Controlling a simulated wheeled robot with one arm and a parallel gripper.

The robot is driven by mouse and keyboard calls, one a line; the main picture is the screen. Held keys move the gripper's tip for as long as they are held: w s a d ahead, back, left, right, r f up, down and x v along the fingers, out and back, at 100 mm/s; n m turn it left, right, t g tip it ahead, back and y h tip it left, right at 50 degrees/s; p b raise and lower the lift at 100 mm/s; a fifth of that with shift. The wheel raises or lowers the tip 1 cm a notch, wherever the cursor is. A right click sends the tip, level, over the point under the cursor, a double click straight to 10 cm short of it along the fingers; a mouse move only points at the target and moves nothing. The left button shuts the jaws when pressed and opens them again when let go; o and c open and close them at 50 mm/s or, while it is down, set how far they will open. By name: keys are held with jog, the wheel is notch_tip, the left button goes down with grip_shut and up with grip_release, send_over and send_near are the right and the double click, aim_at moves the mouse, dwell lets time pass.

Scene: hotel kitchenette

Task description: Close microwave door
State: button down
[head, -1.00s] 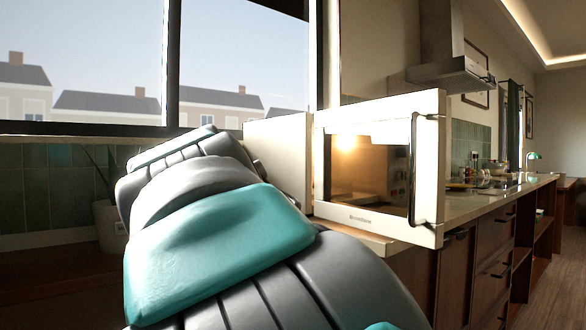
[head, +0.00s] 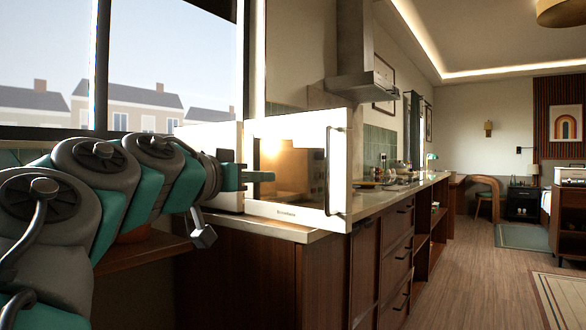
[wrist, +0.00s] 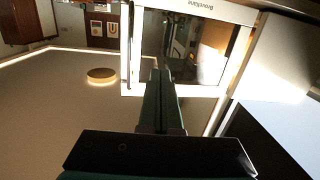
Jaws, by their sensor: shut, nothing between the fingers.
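The white microwave (head: 222,140) stands on the counter. Its door (head: 290,211) is open, swung out from the body, with its outer face, glass window and dark handle (head: 328,170) towards the head camera. My gripper (head: 266,176) is shut and empty, with green fingers. In the head view it overlaps the left part of the door, at window height, left of the handle. Whether it touches the door cannot be told. In the wrist view the shut fingers (wrist: 160,76) point at the door (wrist: 205,12), which appears upside down.
The counter (head: 395,194) runs away to the right, with drawers below and small items on top. A range hood (head: 360,85) hangs above it. The wooden floor (head: 455,275) to the right is clear near the counter. A window is behind my arm.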

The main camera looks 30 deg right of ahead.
aim_at(347, 166)
jog(key=s+d+r+m+g+h, duration=0.1)
jog(key=s+d+m+g+h, duration=0.15)
jog(key=s, duration=0.35)
jog(key=shift+y, duration=0.45)
jog(key=x, duration=0.6)
jog(key=p+x, duration=0.1)
jog(key=x, duration=0.6)
jog(key=shift+w+d+r, duration=0.2)
jog(key=shift+w, duration=0.1)
jog(key=shift+w+d, duration=0.1)
jog(key=shift+d, duration=0.25)
jog(key=shift+d, duration=0.1)
